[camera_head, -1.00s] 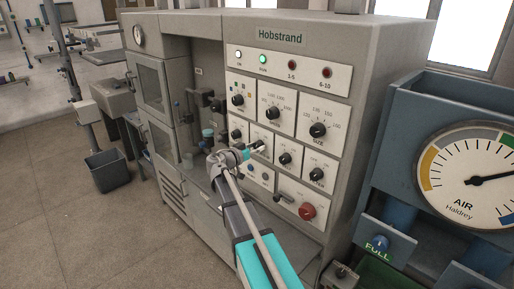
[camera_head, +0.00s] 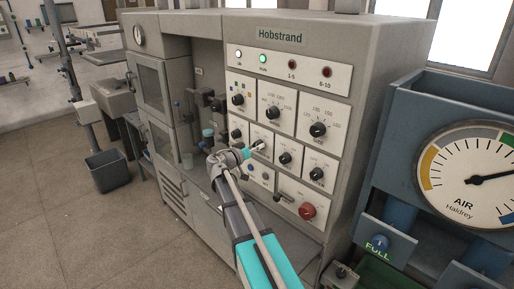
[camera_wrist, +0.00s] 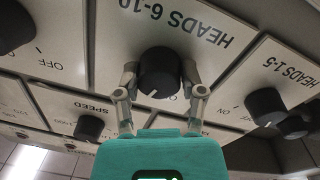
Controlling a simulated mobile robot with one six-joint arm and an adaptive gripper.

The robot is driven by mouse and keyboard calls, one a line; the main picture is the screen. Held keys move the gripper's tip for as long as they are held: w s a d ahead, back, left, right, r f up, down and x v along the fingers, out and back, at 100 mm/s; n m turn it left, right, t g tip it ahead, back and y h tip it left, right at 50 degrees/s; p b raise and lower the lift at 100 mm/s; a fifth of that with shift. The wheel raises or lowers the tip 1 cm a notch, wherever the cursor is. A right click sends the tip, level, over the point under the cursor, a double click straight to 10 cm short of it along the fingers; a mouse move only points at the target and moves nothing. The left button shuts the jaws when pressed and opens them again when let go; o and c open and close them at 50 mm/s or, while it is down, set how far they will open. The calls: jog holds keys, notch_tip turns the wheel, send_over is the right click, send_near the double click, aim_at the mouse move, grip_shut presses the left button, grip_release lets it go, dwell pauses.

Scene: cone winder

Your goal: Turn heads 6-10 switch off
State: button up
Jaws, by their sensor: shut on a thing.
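The heads 6-10 switch (camera_wrist: 158,74) is a round black knob with a white pointer line, under an upside-down "HEADS 6-10" label in the wrist view. Its pointer is toward the bottom of that picture, slightly left. My gripper (camera_wrist: 160,82) is shut on the knob, one finger on each side. In the head view my gripper (camera_head: 258,146) is at the panel's middle row and covers the knob. The 6-10 lamp (camera_head: 327,72) is dark red.
The heads 1-5 knob (camera_wrist: 265,104) is close on the right in the wrist view; another black knob (camera_wrist: 12,25) is at left. A red knob (camera_head: 307,211) sits low on the panel. The green run lamp (camera_head: 263,59) is lit. A blue air gauge unit (camera_head: 400,110) stands at right.

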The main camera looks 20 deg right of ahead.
jog(key=n, duration=0.4)
jog(key=shift+n, duration=0.4)
jog(key=shift+n+t, duration=0.3)
jog(key=shift+n, duration=2.1)
jog(key=o, duration=1.2)
jog(key=shift+c, duration=0.2)
jog(key=shift+s, duration=0.1)
